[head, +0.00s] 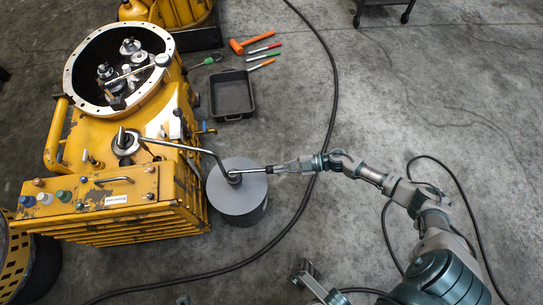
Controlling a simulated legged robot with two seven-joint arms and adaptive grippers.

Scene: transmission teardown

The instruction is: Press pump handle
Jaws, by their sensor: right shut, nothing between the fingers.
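The pump is a grey cylindrical drum (238,205) on the floor beside the yellow transmission housing (135,205). A thin bent metal pipe (190,147) runs from the drum's top to an opening on the housing. The pump handle (248,171) is a short bar reaching right from the fitting at the centre of the lid. My right gripper (273,169) is shut and empty, with its tips at the handle's outer end; whether they touch it I cannot tell. A small jointed part (305,275) at the bottom edge may be my left gripper; its fingers are unclear.
A black tray (232,109) lies above the drum, near an orange hammer (250,43) and several coloured-handled tools. A black cable (331,100) curves across the floor, passing under my right arm. The concrete floor at the upper right is mostly clear.

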